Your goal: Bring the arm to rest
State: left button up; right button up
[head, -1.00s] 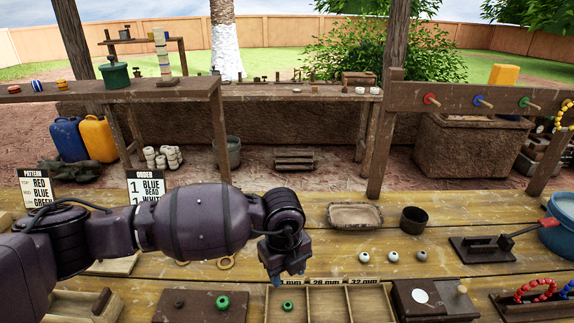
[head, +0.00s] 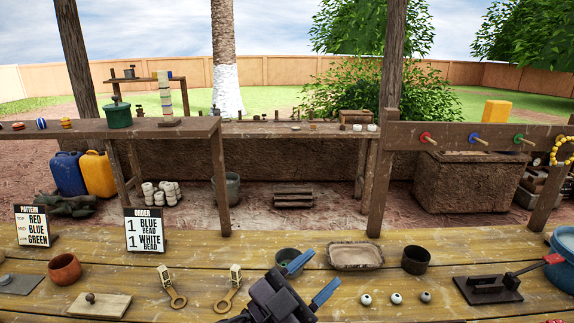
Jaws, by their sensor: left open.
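My left gripper (head: 325,267) is at the bottom centre of the head view, above the near wooden bench (head: 200,250). Its two blue-tipped fingers are spread apart and point up and to the right. Nothing shows between them. The dark wrist behind the fingers runs off the bottom edge, and the rest of the left arm is out of view. A small dark green cup (head: 284,255) stands behind the upper finger, which partly hides it. My right gripper is not in view.
Close by are a shallow clay tray (head: 356,257), a dark cup (head: 415,260), three pale beads (head: 396,298) and two brass-coloured ringed tools (head: 229,295). A terracotta bowl (head: 64,269) and order sign (head: 150,235) stand left. A blue pot (head: 562,262) is at right.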

pick_arm(q)
jog(key=a+f+n+t+y, duration=0.1)
jog(key=a+f+n+y, duration=0.65)
jog(key=a+y, duration=0.3)
jog(key=a+f+n+t+y, duration=0.2)
jog(key=a+f+n+y, duration=0.4)
jog(key=a+n+y, duration=0.45)
jog(key=s+a+f+g, duration=0.4)
jog(key=s, duration=0.3)
jog(key=s+a+f+g+h, duration=0.1)
jog(key=s+a+f+g, duration=0.25)
jog(key=s, duration=0.45)
jog(key=s+a+f+g, duration=0.4)
jog(key=s+g, duration=0.1)
jog(key=s, duration=0.2)
jog(key=w+f+m+t, duration=0.1)
jog(key=w+f+t, duration=0.6)
jog(key=f, duration=0.3)
jog(key=shift+d+m+t+h, duration=0.25)
jog(key=shift+m+t+h, duration=0.05)
jog(key=shift+t, duration=0.35)
